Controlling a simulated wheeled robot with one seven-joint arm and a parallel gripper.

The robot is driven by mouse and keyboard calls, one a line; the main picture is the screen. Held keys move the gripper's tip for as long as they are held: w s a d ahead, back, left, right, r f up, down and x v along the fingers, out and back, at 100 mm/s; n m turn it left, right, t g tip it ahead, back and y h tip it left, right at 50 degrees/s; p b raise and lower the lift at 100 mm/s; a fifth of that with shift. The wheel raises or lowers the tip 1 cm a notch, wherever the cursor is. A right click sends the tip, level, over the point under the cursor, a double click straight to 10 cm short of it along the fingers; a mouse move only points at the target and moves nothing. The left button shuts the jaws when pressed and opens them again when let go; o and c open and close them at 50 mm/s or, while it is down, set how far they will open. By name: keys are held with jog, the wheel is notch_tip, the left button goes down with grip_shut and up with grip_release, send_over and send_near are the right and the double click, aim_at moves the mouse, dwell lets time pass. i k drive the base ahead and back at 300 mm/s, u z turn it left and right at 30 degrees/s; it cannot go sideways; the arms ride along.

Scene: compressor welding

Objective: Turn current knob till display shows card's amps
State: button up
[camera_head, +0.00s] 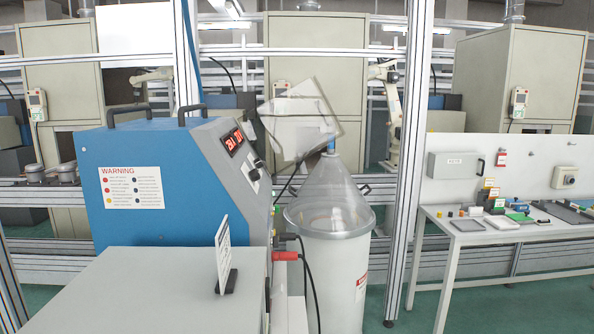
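The blue welding machine (150,165) stands at left, its front panel turned to the right and seen at a steep angle. Its display (232,141) shows lit red digits, too slanted and small to read surely. Dark knobs (258,164) stick out below the display; I cannot tell which is the current knob or how it is turned. A white card (222,252) stands upright in a small black holder (227,283) on the grey surface in front. The card is nearly edge-on, so its amps cannot be read. My gripper is not in view.
A white drum (336,270) with a clear cone (330,190) stands right of the machine. Red and black cable plugs (285,256) stick out low on the panel. An aluminium post (407,160) rises at centre right. A workbench (475,236) with small parts is at right.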

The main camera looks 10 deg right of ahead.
aim_at(254, 174)
jog(key=z, duration=1.3)
jog(key=i, duration=2.95)
jog(key=u, duration=3.45)
